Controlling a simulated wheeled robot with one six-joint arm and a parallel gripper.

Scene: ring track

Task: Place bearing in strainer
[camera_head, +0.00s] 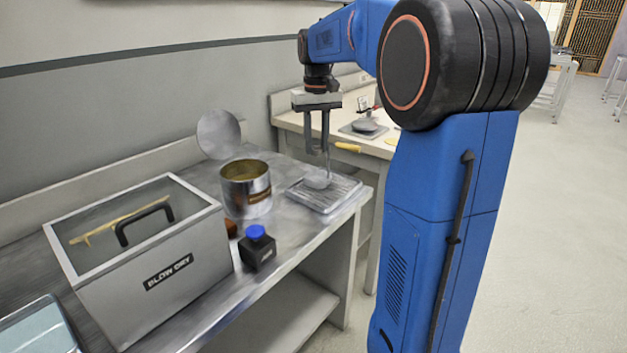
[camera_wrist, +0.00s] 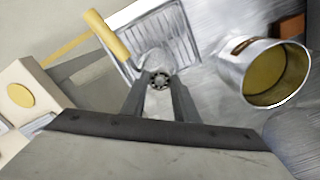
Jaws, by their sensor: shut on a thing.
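My gripper (camera_wrist: 160,88) is shut on a small dark, ring-shaped bearing (camera_wrist: 159,79), held between the fingertips. In the head view my gripper (camera_head: 319,168) points down over the ribbed metal tray, and the bearing cannot be made out there. A pale, rounded bowl with a yellow handle, which looks like the strainer (camera_wrist: 151,60), is at the tray, just beyond the bearing in the wrist view. In the head view its pale bowl (camera_head: 317,181) shows below the fingertips. I cannot tell whether the bearing touches it.
A metal pot (camera_head: 246,192) with yellowish contents and a raised lid (camera_head: 218,134) stands left of the ribbed tray (camera_head: 336,197). A "BLOW DRY" box (camera_head: 150,262) and a blue-capped bottle (camera_head: 257,248) stand nearer. A second table (camera_head: 290,118) is behind.

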